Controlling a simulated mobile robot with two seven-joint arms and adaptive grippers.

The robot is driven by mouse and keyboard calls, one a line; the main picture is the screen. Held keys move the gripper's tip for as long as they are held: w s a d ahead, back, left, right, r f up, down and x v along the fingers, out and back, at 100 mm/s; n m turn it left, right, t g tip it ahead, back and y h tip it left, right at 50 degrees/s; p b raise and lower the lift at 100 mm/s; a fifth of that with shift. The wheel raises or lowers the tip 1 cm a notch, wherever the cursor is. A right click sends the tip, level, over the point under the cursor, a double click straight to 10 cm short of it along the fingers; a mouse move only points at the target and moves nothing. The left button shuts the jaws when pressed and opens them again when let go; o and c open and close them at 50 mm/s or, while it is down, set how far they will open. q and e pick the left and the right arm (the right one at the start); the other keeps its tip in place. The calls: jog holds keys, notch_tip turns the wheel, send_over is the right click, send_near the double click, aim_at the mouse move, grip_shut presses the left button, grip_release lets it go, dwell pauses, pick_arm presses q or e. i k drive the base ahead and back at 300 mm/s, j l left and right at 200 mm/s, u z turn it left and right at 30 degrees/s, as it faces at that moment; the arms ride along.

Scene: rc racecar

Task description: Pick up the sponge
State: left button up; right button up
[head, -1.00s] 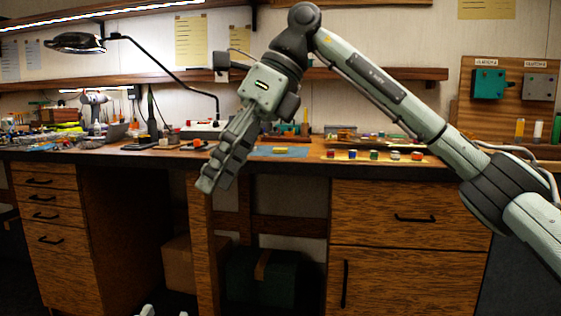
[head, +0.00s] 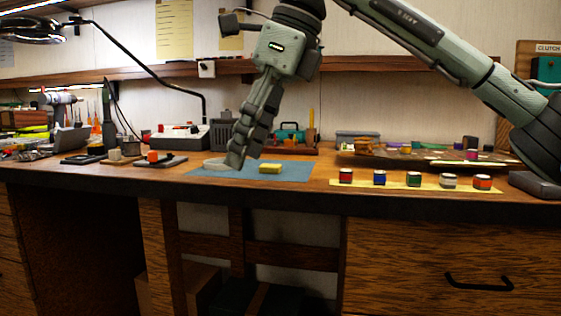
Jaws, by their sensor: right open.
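A small yellow sponge (head: 270,168) lies on a blue mat (head: 298,172) on the workbench, near the middle of the picture. My right gripper (head: 236,160) points down over the mat, just left of the sponge in the picture. It is open and holds nothing that I can see. Its fingers are seen from the side, so the gap between them is hidden. I cannot tell its exact depth relative to the sponge. My left gripper is not in view.
A pale round dish (head: 214,164) sits on the mat's left, partly behind the gripper. Several small paint jars (head: 380,178) stand on a yellow strip to the right. A lamp arm (head: 150,70) and a shelf (head: 370,64) are above the bench.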

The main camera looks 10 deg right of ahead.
aim_at(265, 167)
jog(key=i+l, duration=0.25)
jog(key=i, duration=0.15)
jog(key=i+l, duration=0.25)
jog(key=i, duration=0.2)
